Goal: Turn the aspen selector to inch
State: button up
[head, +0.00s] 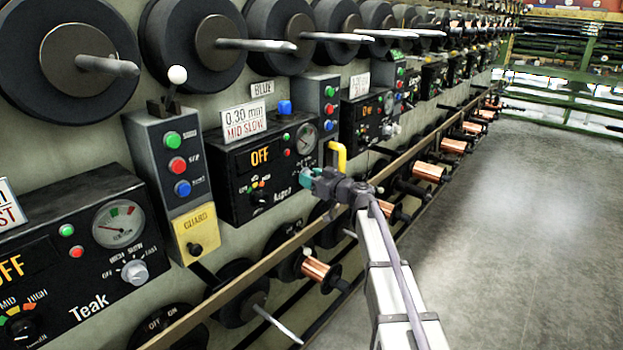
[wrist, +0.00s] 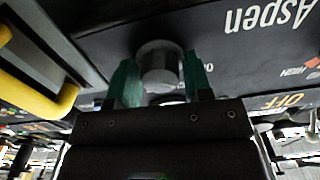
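The aspen panel (head: 238,187) is a black box with an orange OFF display, a gauge and a small nameplate. In the wrist view its Aspen lettering (wrist: 268,18) appears upside down. The aspen selector (wrist: 160,66) is a round grey knob on that panel. In the head view my gripper (head: 318,180) covers the panel's lower right corner and hides the selector. The selector's pointer and most position labels cannot be read.
A yellow bent handle (head: 338,155) stands close beside my gripper, and also shows at the left of the wrist view (wrist: 62,100). The Teak panel (head: 70,255) and a guarded button box (head: 172,170) are to the left. A long rail (head: 270,245) runs below. The aisle floor (head: 520,210) is clear.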

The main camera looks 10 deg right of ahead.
jog(key=c, duration=0.5)
jog(key=shift+m, duration=3.4)
jog(key=o, duration=0.9)
jog(key=shift+s, duration=0.1)
